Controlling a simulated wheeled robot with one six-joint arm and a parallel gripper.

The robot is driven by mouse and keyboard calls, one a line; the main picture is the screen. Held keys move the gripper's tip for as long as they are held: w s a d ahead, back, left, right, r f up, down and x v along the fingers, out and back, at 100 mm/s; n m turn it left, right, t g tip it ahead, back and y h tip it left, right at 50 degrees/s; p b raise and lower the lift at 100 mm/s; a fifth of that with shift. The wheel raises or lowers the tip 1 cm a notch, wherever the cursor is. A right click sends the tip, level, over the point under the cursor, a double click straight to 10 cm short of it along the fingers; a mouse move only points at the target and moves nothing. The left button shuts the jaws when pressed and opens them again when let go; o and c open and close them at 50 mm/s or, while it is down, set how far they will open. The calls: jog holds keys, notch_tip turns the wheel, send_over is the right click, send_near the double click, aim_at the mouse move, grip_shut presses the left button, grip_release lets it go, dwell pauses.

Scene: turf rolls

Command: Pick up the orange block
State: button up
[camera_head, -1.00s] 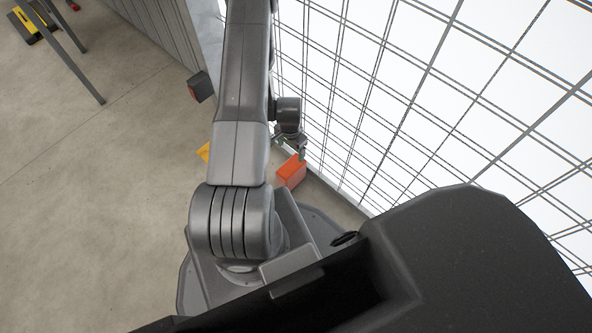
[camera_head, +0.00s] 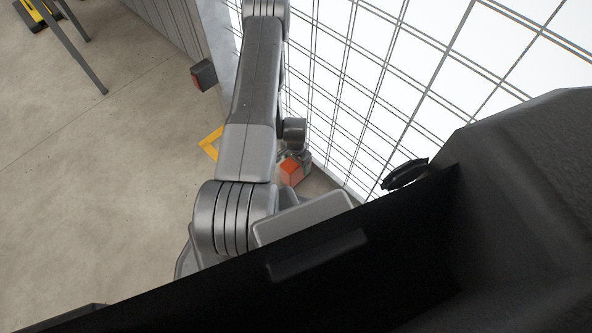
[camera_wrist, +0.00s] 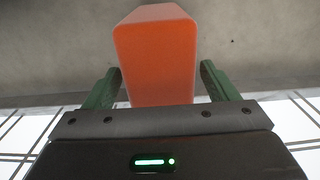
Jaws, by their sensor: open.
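The orange block (camera_wrist: 156,55) fills the middle of the wrist view, on the grey floor. My gripper (camera_wrist: 160,80) is open, with one green finger on each side of the block's near part. A narrow gap shows at the right finger; whether the left finger touches the block I cannot tell. In the head view the orange block (camera_head: 293,171) is low beside the mesh fence, and my gripper (camera_head: 301,159) is at it, partly hidden behind my arm.
A wire mesh fence (camera_head: 350,90) stands close on the right of the block. A yellow frame-like thing (camera_head: 209,145) lies left of my arm. A dark box with a red face (camera_head: 203,75) is farther back. Open concrete floor (camera_head: 90,190) spreads to the left.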

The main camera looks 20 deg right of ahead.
jog(key=shift+f, duration=0.4)
jog(key=c, duration=1.2)
jog(key=shift+r, duration=0.1)
jog(key=shift+r, duration=0.15)
